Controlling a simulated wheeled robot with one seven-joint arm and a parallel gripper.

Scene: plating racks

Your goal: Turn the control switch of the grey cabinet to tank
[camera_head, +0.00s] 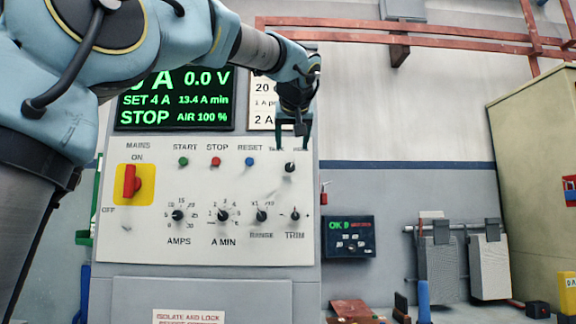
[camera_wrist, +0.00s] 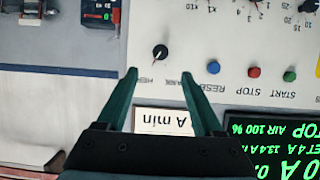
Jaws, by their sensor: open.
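The grey cabinet (camera_head: 205,285) stands at the centre left in the head view with a pale control panel. Its control switch is a small black knob (camera_head: 289,168) at the panel's upper right. The wrist view shows the knob (camera_wrist: 160,52) upside down, with a pale mark that seems to lean to the label away from TANK. The TANK label is partly covered by a finger. My gripper (camera_head: 293,146) is open in front of the panel, just above the knob. In the wrist view its fingertips (camera_wrist: 158,74) stand either side of the knob's line, with nothing between them.
A red mains switch (camera_head: 131,182) on a yellow plate is at the panel's left. START, STOP and RESET buttons (camera_head: 216,161) and several dials (camera_head: 223,215) are nearby. A lit display (camera_head: 175,112) is above. A dark control box (camera_head: 348,237) hangs on the wall to the right.

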